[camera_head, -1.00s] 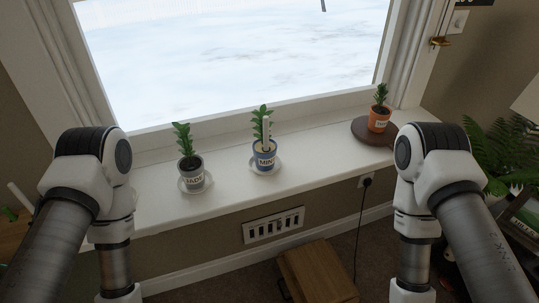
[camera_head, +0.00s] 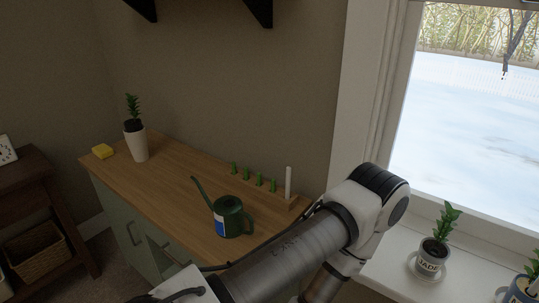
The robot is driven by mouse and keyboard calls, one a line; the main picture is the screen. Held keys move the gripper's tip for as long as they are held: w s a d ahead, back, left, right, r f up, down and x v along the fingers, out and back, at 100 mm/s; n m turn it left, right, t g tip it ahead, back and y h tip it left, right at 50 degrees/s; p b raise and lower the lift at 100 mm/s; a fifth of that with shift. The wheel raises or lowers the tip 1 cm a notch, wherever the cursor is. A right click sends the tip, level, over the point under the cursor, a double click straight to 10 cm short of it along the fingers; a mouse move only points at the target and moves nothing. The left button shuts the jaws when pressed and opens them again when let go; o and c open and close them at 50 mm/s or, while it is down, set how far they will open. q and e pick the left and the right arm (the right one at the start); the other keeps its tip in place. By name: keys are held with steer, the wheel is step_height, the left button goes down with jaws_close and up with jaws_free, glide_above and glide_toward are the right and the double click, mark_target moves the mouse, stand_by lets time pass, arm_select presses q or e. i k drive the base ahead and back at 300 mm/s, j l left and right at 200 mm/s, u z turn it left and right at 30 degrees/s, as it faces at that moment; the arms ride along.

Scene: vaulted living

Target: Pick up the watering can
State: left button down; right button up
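The dark green watering can (camera_head: 233,219) stands upright on the wooden top of a cabinet (camera_head: 170,188), near its front edge. Its long spout points up and to the left, and a blue and white label shows on its side. One of my arms crosses the lower middle of the view, to the right of the can and in front of it. The gripper on that arm is out of the picture. My other arm and gripper are also out of view. Nothing is seen touching the can.
A wooden block (camera_head: 294,201) with a white stick and several green pegs lie along the wall. The windowsill (camera_head: 387,275) holds a jade pot (camera_head: 432,255).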

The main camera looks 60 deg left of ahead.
mark_target(229, 214)
steer(key=u, duration=2.05)
steer(key=i+j+z, duration=0.2)
steer(key=j+z, duration=0.25)
steer(key=j, duration=1.1)
steer(key=j+z, duration=0.5)
steer(key=j, duration=1)
